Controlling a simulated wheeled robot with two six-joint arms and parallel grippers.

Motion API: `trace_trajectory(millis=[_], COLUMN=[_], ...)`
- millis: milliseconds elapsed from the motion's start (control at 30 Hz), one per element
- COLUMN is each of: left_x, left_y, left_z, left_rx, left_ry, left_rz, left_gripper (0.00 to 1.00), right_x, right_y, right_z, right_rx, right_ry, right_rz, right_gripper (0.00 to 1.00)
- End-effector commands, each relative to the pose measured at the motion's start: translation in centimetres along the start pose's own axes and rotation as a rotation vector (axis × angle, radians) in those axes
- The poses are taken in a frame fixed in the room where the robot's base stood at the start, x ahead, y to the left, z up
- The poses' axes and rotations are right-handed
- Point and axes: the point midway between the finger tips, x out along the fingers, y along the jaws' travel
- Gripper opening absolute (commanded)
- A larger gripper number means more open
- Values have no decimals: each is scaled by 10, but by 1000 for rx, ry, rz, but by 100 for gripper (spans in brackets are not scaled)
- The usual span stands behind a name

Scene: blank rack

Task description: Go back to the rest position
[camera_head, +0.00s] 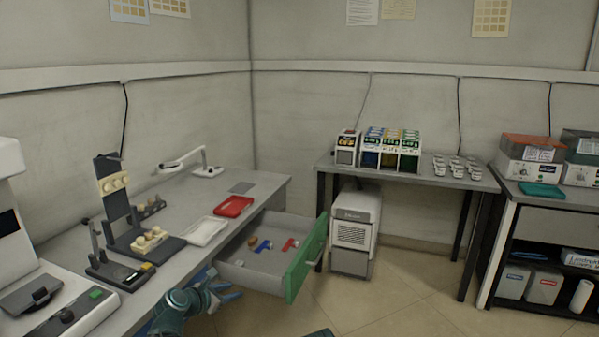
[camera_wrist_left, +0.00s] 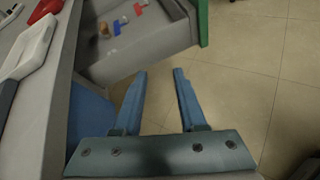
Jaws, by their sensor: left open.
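My left gripper (camera_head: 228,291) is low beside the desk front, near the left side of an open drawer. In the left wrist view its two blue fingers (camera_wrist_left: 158,85) are apart with nothing between them, above the tiled floor. The drawer (camera_head: 252,272) is pulled out, with a green front (camera_head: 305,262). It holds a blue item (camera_head: 263,246), a red item (camera_head: 290,244) and a small brown item (camera_head: 252,241). The fingertips look apart from the drawer in the wrist view. My right gripper is not seen.
The desk (camera_head: 267,187) carries a red tray (camera_head: 233,207), a white tray (camera_head: 204,231), a lamp (camera_head: 208,171) and a dark rack stand (camera_head: 118,200). A white unit (camera_head: 354,232) stands on the floor beyond the drawer. The floor (camera_head: 400,300) at the right is clear.

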Motion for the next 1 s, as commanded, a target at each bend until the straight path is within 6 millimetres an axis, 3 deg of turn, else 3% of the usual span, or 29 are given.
trace_trajectory(millis=[167,367,500,600,800,1000], left_x=[13,21,16,3,-23,-44], left_y=[-52,-131,-202,-242,-280,-298], left_z=[-15,-46,-87,-116,-153,-176], left_rx=[266,723,1204,1535,1962,2219], left_ry=[65,145,186,186,143,81], left_rz=[-111,-320,-575,-778,-1096,-1342], left_gripper=[41,41,41,41,41,41], right_x=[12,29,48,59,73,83], right_y=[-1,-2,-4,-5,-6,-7], right_z=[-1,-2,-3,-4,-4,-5], right_rx=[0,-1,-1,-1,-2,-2], right_ry=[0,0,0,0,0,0], right_rz=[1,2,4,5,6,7], right_gripper=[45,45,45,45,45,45])
